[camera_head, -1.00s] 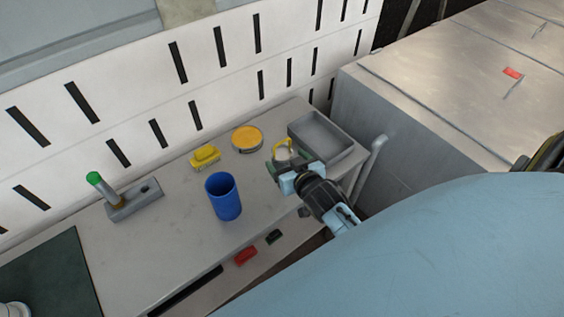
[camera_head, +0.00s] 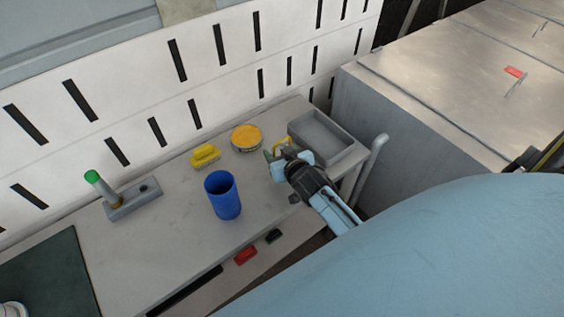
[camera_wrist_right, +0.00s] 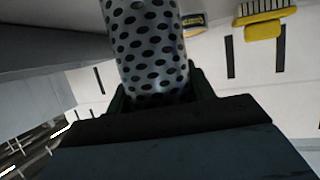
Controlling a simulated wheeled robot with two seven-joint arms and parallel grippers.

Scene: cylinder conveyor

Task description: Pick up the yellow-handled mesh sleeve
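The mesh sleeve (camera_wrist_right: 150,45) is a metal cylinder with dark holes; it fills the upper middle of the right wrist view. Its yellow handle (camera_head: 283,142) shows in the head view just beyond my right gripper (camera_head: 280,157), near the grey tray. The right gripper's green fingers (camera_wrist_right: 160,95) lie along both sides of the sleeve, apparently shut on it. Most of the sleeve is hidden behind the gripper in the head view, so I cannot tell whether it touches the table. My left gripper is not in view.
On the table (camera_head: 165,240) stand a grey tray (camera_head: 345,153), a round orange-topped tin (camera_head: 246,138), a yellow brush (camera_head: 205,156), a blue cup (camera_head: 223,195) and a grey block with a green-tipped rod (camera_head: 133,200). A slotted white wall (camera_head: 140,95) rises behind.

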